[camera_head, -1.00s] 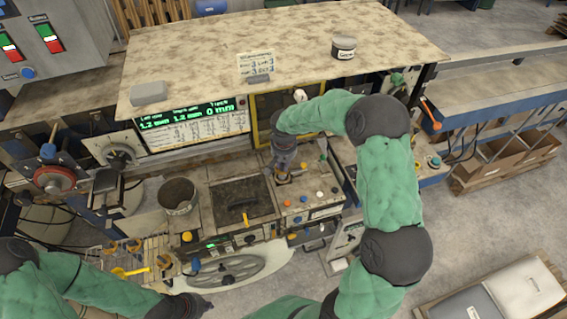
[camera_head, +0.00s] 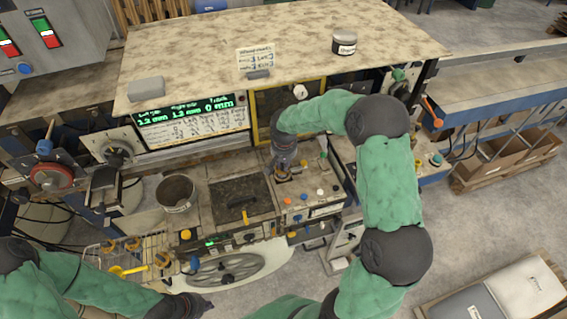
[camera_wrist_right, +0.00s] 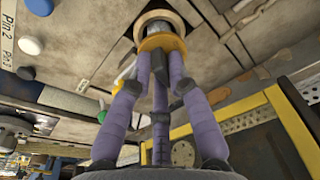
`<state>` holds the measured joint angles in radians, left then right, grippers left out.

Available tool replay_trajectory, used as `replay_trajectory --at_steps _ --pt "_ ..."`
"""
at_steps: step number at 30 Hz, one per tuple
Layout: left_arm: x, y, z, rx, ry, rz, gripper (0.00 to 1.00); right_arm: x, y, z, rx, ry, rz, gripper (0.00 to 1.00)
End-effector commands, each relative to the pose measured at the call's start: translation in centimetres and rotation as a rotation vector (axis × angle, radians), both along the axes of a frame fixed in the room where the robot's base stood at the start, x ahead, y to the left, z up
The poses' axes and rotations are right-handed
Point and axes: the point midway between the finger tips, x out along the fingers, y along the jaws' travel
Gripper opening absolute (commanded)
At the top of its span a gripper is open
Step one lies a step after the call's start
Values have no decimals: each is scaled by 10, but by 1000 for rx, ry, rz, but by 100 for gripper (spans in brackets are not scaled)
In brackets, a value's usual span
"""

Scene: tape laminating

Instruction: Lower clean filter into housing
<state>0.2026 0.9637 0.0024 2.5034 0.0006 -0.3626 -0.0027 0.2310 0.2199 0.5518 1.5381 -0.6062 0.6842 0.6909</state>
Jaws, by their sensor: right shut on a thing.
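My right gripper (camera_head: 283,173) points down at the control panel right of the dark tray. In the right wrist view its purple fingers (camera_wrist_right: 160,70) close around a part with a yellow-orange collar (camera_wrist_right: 160,42) and a grey body (camera_wrist_right: 156,28), which looks like the filter. The grey end is at a round, tan-rimmed opening (camera_wrist_right: 178,16) in the panel, which looks like the housing. How deep it sits I cannot tell. My left gripper (camera_head: 200,305) is at the bottom edge, away from the panel; its jaws are not clear.
Buttons and knobs (camera_head: 303,196) surround the right gripper. A yellow-framed window (camera_head: 254,112) stands close behind it. A round bin (camera_head: 176,193), a dark tray (camera_head: 236,200) and a wire rack (camera_head: 100,252) lie to the left. A worktop (camera_head: 270,45) overhangs the back.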

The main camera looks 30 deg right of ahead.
Motion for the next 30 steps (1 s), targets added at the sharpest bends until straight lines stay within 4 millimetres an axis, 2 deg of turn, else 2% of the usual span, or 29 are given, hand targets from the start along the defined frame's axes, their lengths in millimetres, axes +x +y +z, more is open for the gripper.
replay_trajectory --at_steps 30 --pt "0 0 -24 0 0 0 0 0 0 -27 0 0 0 0"
